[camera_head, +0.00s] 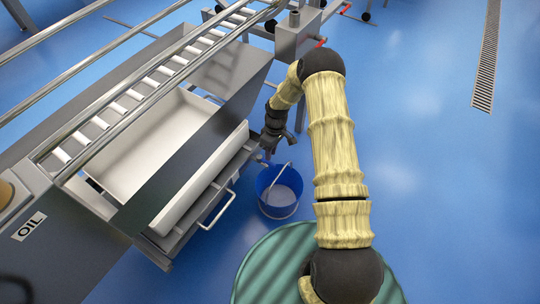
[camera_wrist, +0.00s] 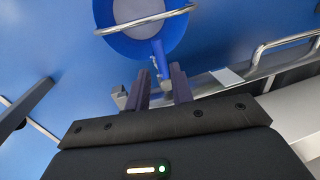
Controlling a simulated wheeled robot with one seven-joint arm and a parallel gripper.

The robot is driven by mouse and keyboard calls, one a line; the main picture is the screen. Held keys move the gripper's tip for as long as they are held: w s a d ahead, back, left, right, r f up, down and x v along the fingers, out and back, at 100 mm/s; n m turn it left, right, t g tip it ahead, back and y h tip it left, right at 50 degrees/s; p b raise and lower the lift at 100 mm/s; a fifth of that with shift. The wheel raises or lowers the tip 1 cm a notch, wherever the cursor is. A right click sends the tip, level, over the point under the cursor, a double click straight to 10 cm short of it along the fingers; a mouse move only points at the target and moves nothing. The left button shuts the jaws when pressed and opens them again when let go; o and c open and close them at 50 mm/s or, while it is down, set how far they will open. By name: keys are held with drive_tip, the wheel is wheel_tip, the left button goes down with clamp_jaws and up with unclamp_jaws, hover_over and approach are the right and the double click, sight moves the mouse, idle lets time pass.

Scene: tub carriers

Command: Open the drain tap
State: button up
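The drain tap shows as a small grey spout or lever (camera_wrist: 160,62) in the wrist view, just beyond and between my fingertips. In the head view a small piece of it (camera_head: 263,158) shows at the tub carrier's edge, above the bucket. My gripper (camera_wrist: 158,80) is open, its two dark fingers apart; contact with the tap cannot be told. In the head view my gripper (camera_head: 275,145) points down beside the carrier's corner and partly hides the tap. A blue bucket (camera_head: 268,203) with a wire handle stands on the floor below; it also shows in the wrist view (camera_wrist: 174,37).
The steel carrier holds a white tub (camera_head: 150,143) and has a bar handle (camera_head: 217,210) at its side. A green ribbed drum top (camera_head: 268,265) lies under my arm. A steel box with red handles (camera_head: 292,38) stands behind.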

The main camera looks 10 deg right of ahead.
wheel_tip(320, 180, up, 13)
drive_tip(key=w+d+p, duration=0.1)
drive_tip(key=w+p, duration=0.1)
drive_tip(key=p, duration=0.1)
drive_tip(key=shift+d+r, duration=0.15)
drive_tip(key=shift+d, duration=0.25)
drive_tip(key=s+r+m+t+h, duration=0.1)
drive_tip(key=s+r+m, duration=0.1)
drive_tip(key=s+r, duration=0.4)
drive_tip(key=s+r+m+t, duration=0.1)
drive_tip(key=s+r+m, duration=0.15)
drive_tip(key=r, duration=0.55)
drive_tip(key=s+r+m+t, duration=0.1)
drive_tip(key=s+r+m, duration=0.1)
drive_tip(key=s+r, duration=0.2)
drive_tip(key=s+r+m+t, duration=0.1)
drive_tip(key=s+r, duration=0.3)
drive_tip(key=s, duration=0.7)
drive_tip(key=shift+s+a+m+h, duration=0.15)
drive_tip(key=shift+s+m+h, duration=0.15)
drive_tip(key=shift+m, duration=0.55)
